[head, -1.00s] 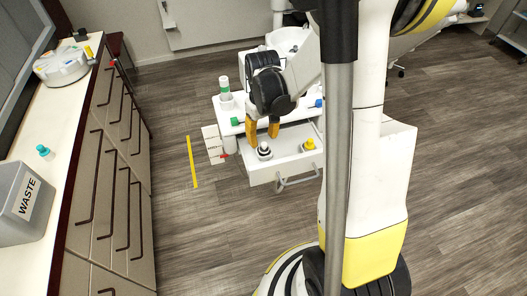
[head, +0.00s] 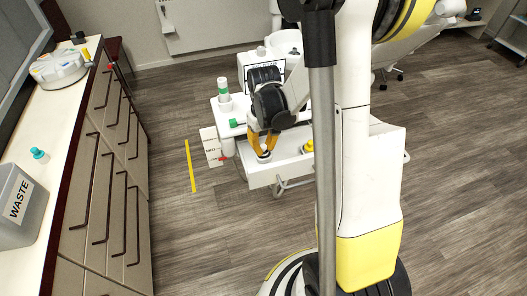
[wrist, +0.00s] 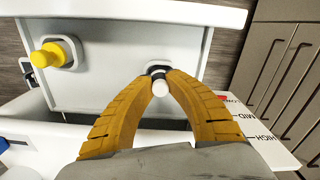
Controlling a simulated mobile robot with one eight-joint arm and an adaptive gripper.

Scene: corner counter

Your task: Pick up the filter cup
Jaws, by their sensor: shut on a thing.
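A small black piece with a round white knob (wrist: 160,88), which I take to be the filter cup, stands in a white square holder in the open drawer. Its lower white part (head: 263,158) shows in the head view just below my fingers. My gripper (head: 263,151) reaches down into the drawer from above. In the wrist view its orange fingers (wrist: 160,76) bow inward and their tips close on this piece from both sides. The fingers hide part of it, and I see no clear gap under it.
A yellow-topped piece (wrist: 52,54) stands in another holder in the same white drawer (wrist: 115,85). A green-and-white bottle (head: 223,90) and a green block (head: 233,123) are on the cart top. A marked height card (head: 211,146) stands beside the drawer.

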